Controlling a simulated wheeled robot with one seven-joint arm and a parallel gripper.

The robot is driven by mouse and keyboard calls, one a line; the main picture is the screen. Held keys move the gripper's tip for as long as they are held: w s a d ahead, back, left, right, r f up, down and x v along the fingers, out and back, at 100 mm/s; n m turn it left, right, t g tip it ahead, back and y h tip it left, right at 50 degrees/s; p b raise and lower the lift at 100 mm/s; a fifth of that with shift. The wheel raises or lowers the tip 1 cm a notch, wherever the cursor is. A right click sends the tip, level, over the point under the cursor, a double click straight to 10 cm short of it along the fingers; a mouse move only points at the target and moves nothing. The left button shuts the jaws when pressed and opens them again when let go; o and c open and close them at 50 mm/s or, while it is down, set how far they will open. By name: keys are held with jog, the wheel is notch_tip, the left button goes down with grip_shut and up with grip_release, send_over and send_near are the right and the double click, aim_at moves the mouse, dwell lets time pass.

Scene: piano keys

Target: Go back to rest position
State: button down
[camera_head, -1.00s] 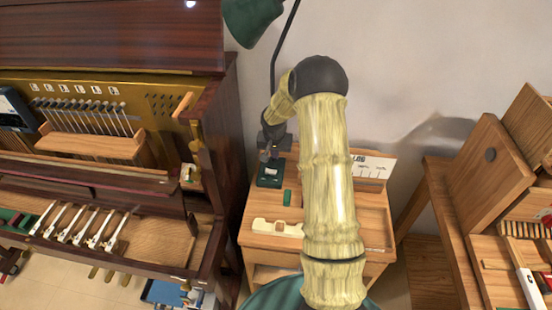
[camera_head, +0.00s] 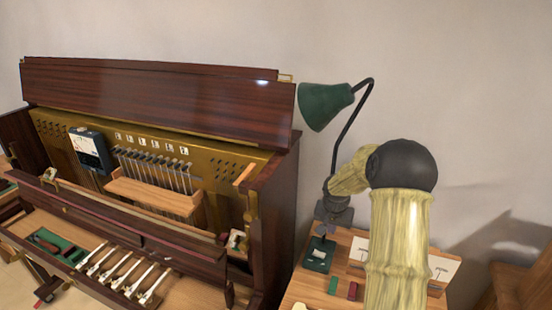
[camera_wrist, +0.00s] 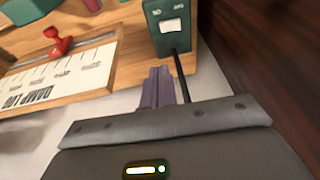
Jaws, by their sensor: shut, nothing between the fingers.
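My gripper (camera_head: 323,228) is shut and empty. In the head view it hangs at the end of my bent arm, above the small wooden table (camera_head: 345,240) to the right of the piano. In the wrist view its two purple-grey fingers (camera_wrist: 158,88) are together, with nothing between them. A green block with a white switch (camera_wrist: 170,25) lies just beyond the fingertips; a dark green block also shows below my gripper in the head view (camera_head: 318,255). I cannot tell whether the fingers touch it.
The open upright piano (camera_head: 275,225) fills the left, its dark side close to my gripper. A green lamp (camera_head: 325,104) hangs above. In the wrist view a "DAMP LOG" card (camera_wrist: 60,85) and a red-handled object (camera_wrist: 58,45) lie left of the fingers.

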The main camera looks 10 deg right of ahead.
jog(key=s+a+r+n, duration=0.2)
jog(key=s+a, duration=0.3)
jog(key=s, duration=0.3)
jog(key=s+a+r+n+y, duration=0.1)
jog(key=s+a+r+n, duration=0.1)
jog(key=s+a, duration=0.3)
jog(key=s+a+r+n, duration=0.2)
jog(key=s+a, duration=0.4)
jog(key=s, duration=0.6)
jog(key=shift+r+n+y, duration=0.3)
jog(key=shift+r, duration=0.4)
